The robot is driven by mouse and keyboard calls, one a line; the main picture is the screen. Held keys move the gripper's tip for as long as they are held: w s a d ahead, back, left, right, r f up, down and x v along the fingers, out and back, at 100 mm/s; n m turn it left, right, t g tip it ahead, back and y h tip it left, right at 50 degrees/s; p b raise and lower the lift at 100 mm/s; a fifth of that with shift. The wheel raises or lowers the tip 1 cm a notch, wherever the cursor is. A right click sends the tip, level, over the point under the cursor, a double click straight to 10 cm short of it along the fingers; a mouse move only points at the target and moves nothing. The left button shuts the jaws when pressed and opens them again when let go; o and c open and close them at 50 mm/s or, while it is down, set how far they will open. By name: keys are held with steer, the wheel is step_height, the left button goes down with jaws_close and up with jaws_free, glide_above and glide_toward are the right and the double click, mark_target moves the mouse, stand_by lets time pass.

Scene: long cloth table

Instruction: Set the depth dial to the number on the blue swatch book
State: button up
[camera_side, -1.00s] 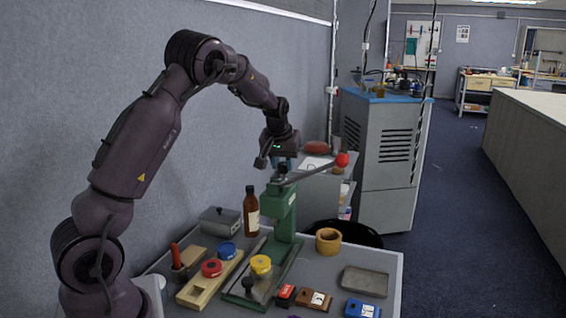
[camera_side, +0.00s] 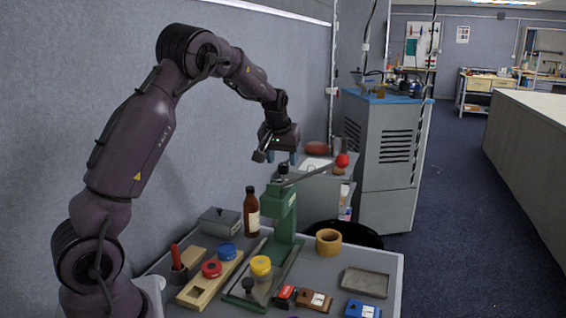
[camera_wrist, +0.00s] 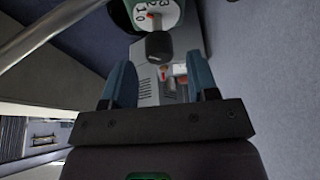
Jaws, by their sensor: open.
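The green press (camera_side: 284,213) stands on the table, with a black knob (camera_side: 283,169) on top; the knob also shows in the wrist view (camera_wrist: 159,45). Beside the knob, the wrist view shows part of a white dial face (camera_wrist: 152,17) with digits and a red mark; its setting is unclear. My gripper (camera_side: 282,160) is open and empty, pointing down just above the knob. In the wrist view the knob appears ahead of my blue fingertips (camera_wrist: 161,72), apart from them. The blue swatch book (camera_side: 362,309) lies at the table's front; its number is too small to read.
A long lever with a red ball (camera_side: 342,160) reaches right from the press top, close to my gripper. A brown bottle (camera_side: 251,212) stands behind left. A brown swatch book (camera_side: 314,301), a red one (camera_side: 286,296) and a grey tray (camera_side: 365,282) lie in front.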

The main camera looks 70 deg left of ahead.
steer(key=v, duration=1)
steer(key=shift+r, duration=0.4)
steer(key=shift+s, duration=0.1)
